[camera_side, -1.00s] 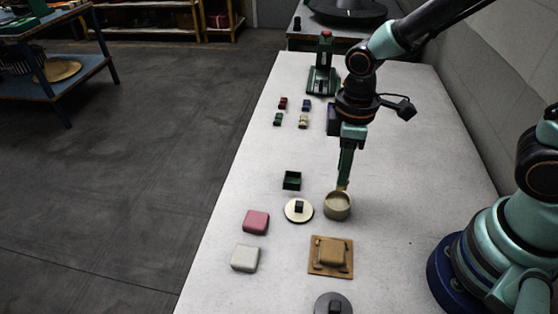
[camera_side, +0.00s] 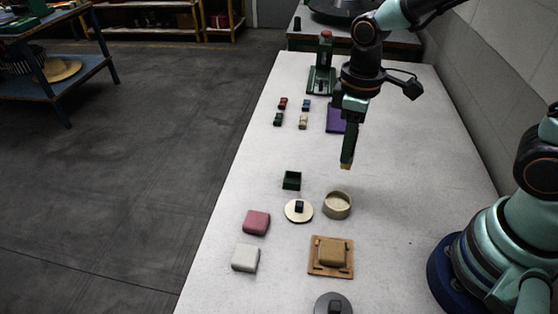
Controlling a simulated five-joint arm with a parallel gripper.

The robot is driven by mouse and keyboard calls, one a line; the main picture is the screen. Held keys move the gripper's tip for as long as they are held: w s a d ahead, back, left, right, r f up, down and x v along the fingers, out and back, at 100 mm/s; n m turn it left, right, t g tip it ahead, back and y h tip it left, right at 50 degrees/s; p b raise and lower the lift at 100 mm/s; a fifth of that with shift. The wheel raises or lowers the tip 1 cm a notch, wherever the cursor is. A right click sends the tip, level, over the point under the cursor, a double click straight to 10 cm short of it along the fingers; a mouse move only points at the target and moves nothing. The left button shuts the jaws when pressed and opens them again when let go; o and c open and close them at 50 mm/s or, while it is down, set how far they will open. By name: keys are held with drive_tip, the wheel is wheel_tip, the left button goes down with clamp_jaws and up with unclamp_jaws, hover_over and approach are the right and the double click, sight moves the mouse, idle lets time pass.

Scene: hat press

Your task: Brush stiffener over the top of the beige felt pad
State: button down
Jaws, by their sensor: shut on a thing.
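The beige felt pad (camera_side: 333,251) sits on a square brown board (camera_side: 316,271) in the front middle of the table. A round beige bowl (camera_side: 337,211) stands behind it; its inside is too small to read clearly. My gripper (camera_side: 348,150) points down, shut on a brush whose pale yellowish tip (camera_side: 346,166) shows below the fingers. The brush tip is in the air, appearing above and behind the bowl, apart from it and from the pad. The brush handle is mostly hidden by the fingers.
A pink pad (camera_side: 256,222) and a whitish pad (camera_side: 245,257) lie at left. A pale disc with a dark knob (camera_side: 298,211), a green tray (camera_side: 292,180) and a grey disc (camera_side: 330,304) are nearby. Small blocks, a purple item (camera_side: 335,119) and a green press (camera_side: 321,78) stand farther back.

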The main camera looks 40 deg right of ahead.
drive_tip(key=w+d+r+m, duration=0.3)
drive_tip(key=d+r+m, duration=0.2)
drive_tip(key=d+m, duration=0.15)
drive_tip(key=s+a+f+n, duration=0.3)
drive_tip(key=s+a+n, duration=0.25)
drive_tip(key=a, duration=0.25)
drive_tip(key=s+a+f+n, duration=0.3)
drive_tip(key=s+a+n, duration=0.2)
drive_tip(key=s+a, duration=0.2)
drive_tip(key=shift+s+f, duration=0.15)
drive_tip(key=shift+f, duration=2.9)
drive_tip(key=shift+w+a+f, duration=0.35)
drive_tip(key=shift+w+a, duration=0.05)
drive_tip(key=shift+a, duration=0.05)
drive_tip(key=shift+w+a+f, duration=0.15)
drive_tip(key=shift+w+a, duration=0.65)
drive_tip(key=shift+s+d, duration=1.1)
drive_tip(key=shift+s+a, duration=0.7)
drive_tip(key=shift+s, duration=0.1)
drive_tip(key=shift+w+a, duration=1)
drive_tip(key=shift+a, duration=0.05)
drive_tip(key=shift+s+d, duration=1.05)
drive_tip(key=shift+d, duration=0.05)
drive_tip(key=shift+w+a+r, duration=0.1)
drive_tip(key=shift+a+r, duration=0.05)
drive_tip(key=shift+r, duration=0.7)
wheel_tip(320, 180, up, 6)
drive_tip(key=shift+r, duration=0.2)
